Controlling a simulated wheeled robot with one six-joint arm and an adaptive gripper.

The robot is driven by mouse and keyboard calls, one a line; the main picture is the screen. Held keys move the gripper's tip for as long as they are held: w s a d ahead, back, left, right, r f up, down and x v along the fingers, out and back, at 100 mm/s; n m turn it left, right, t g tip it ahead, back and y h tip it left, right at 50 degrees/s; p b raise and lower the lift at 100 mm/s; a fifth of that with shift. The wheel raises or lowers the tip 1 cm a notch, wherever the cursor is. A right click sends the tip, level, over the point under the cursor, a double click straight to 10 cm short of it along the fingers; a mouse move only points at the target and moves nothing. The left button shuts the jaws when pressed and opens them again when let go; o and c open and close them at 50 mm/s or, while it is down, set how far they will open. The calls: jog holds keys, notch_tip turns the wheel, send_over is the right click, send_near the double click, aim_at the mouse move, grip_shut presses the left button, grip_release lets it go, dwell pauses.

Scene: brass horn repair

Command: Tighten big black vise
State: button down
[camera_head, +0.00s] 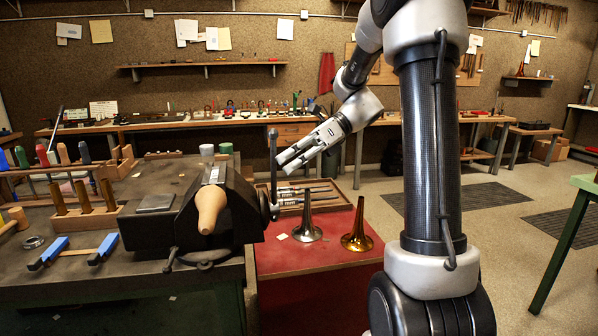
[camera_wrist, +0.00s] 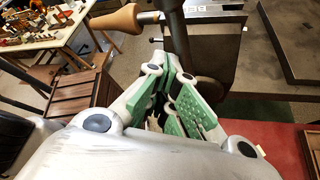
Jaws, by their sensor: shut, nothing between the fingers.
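The big black vise (camera_head: 160,228) stands on the dark workbench at the left, with a pale wooden peg-like piece (camera_head: 211,205) at its front; this piece also shows in the wrist view (camera_wrist: 118,19). The vise's dark handle bar (camera_head: 273,165) stands roughly upright at its right side. My gripper (camera_head: 284,161) is beside the bar, to its right in the head view. In the wrist view, my gripper's green-padded fingers (camera_wrist: 183,82) are shut, with their tips close to the dark bar (camera_wrist: 176,38). Nothing shows between them. I cannot tell whether they touch the bar.
Below my gripper, a red table (camera_head: 300,262) holds a wooden tray of tools (camera_head: 335,200), a silver horn bell (camera_head: 307,228) and a brass bell (camera_head: 357,230). Blue-handled tools (camera_head: 55,248) and wooden racks (camera_head: 88,222) occupy the bench left of the vise. Floor is open at right.

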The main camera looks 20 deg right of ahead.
jog(key=shift+w+d+r, duration=0.2)
jog(key=shift+w, duration=0.7)
jog(key=shift+w+d+r, duration=0.15)
jog(key=shift+w+d, duration=0.05)
jog(key=shift+w, duration=0.65)
jog(key=shift+s, duration=0.1)
